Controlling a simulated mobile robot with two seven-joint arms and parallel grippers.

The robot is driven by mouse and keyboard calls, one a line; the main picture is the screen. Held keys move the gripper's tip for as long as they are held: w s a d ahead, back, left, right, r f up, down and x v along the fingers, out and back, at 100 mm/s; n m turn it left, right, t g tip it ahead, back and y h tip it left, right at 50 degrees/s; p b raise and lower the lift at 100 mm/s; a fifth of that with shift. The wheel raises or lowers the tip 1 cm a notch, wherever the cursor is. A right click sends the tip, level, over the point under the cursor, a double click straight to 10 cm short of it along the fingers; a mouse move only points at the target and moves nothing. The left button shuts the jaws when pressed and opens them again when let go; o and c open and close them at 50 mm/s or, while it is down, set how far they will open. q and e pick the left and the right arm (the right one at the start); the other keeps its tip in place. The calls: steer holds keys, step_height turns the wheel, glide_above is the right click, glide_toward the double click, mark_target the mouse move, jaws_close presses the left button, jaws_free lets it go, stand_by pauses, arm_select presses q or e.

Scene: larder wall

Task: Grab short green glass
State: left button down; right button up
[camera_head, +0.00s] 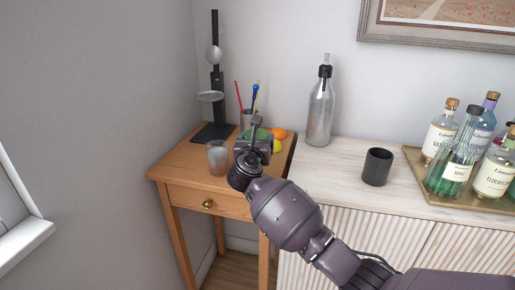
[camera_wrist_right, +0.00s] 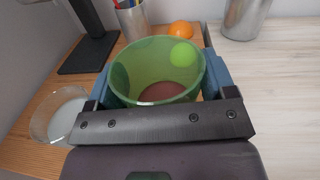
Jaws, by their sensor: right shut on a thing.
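The short green glass (camera_wrist_right: 130,76) is upright between the two fingers of my right gripper (camera_wrist_right: 155,85) in the wrist view, with a finger against each side. In the head view my right gripper (camera_head: 255,146) is over the small wooden table, and only a bit of the green glass (camera_head: 258,133) shows behind it. I cannot tell whether the glass touches the tabletop. My left gripper is not in view.
A clear glass (camera_head: 217,157) stands just left of the gripper on the wooden table (camera_head: 177,166). A black stand (camera_head: 216,90), pen cup (camera_head: 246,119) and orange (camera_head: 279,133) are behind. A metal bottle (camera_head: 320,110), dark cup (camera_head: 377,167) and bottle tray (camera_head: 420,172) are right.

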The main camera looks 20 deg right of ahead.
step_height(320, 180, up, 15)
steer(key=p, duration=0.3)
stand_by(0.7)
